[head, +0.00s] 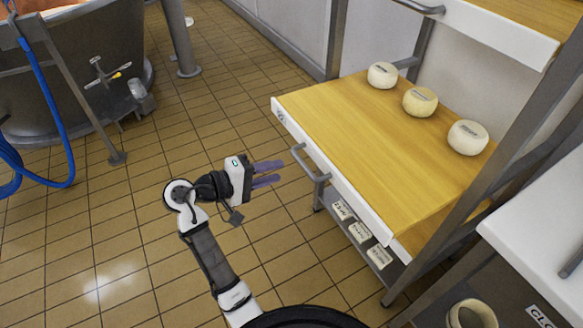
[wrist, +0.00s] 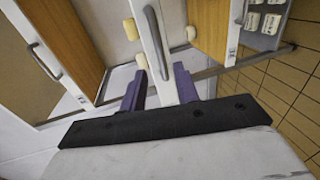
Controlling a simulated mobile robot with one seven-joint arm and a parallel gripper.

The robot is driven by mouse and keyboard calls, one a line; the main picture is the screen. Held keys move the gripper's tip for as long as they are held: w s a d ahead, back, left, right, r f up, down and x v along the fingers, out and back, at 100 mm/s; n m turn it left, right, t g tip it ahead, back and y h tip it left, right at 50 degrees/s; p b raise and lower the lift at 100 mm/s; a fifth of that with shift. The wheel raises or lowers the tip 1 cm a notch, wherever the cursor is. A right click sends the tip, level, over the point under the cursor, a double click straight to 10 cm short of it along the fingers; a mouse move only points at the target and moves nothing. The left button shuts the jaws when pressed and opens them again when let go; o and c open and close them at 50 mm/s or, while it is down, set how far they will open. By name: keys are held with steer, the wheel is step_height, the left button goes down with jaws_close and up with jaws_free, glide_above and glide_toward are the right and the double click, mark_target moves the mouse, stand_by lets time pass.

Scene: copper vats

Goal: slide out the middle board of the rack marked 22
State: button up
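In the head view a wooden board (head: 375,130) with a white front sits at middle height in the rack. Its front edge stands out past the rack posts. A grey bar handle (head: 316,178) is on that front, and a small label (head: 281,116) is at its left end, too small to read. My gripper (head: 282,172) is open and empty, its purple fingers pointing right, a little left of the handle. The wrist view shows a grey handle (wrist: 156,42) beyond the open, empty fingers (wrist: 160,88), roughly in line with the gap.
Three pale cheeses, (head: 383,75), (head: 420,101) and (head: 467,137), stand on the board. An upper board (head: 500,30) and a lower shelf with labelled blocks (head: 360,232) flank it. A white table (head: 545,225) is at right, a vat (head: 80,60) at left. Tiled floor is clear between.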

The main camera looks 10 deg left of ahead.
steer(key=shift+v, duration=2.35)
